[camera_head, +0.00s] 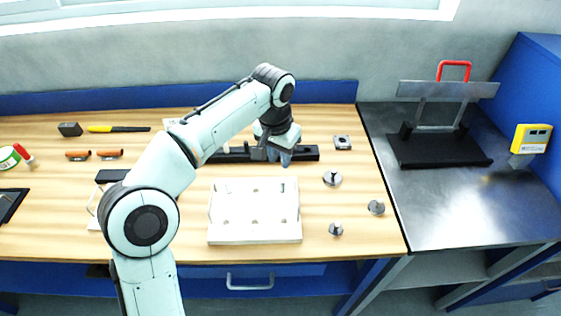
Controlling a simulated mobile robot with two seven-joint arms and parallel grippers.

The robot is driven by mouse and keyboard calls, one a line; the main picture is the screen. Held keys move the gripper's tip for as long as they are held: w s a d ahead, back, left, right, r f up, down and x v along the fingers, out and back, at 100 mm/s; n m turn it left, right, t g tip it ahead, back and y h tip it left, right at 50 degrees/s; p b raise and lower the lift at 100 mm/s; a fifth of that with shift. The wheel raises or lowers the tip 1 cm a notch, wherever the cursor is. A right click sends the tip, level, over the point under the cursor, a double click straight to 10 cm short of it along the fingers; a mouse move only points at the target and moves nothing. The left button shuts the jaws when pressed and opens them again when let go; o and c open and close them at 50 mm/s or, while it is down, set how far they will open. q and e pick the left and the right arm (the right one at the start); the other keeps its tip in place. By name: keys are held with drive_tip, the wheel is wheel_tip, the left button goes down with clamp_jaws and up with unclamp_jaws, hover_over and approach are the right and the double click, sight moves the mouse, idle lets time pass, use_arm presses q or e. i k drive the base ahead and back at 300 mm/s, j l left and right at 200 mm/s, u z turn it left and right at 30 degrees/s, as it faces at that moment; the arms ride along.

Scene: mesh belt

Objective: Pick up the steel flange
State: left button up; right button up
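Several small steel parts lie on the right part of the wooden table (380,235). One is a wide round disc with a raised middle (332,178), which looks most like the steel flange. Two smaller round parts, one at the right (376,207) and one nearer the front (336,229), and a squarish part with a round centre (342,142) lie around it. My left gripper (285,158) points down above the table, left of the disc and apart from it. Its fingers are too small to show whether they are open. My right gripper is not in view.
A white tray with holes (254,237) lies in front of the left gripper. A long black bar (230,154) lies behind it. Tools lie at the left. A steel counter (455,217) with a black-based stand (440,150) is at the right.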

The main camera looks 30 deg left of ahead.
sight(345, 143)
drive_tip(key=k, duration=1)
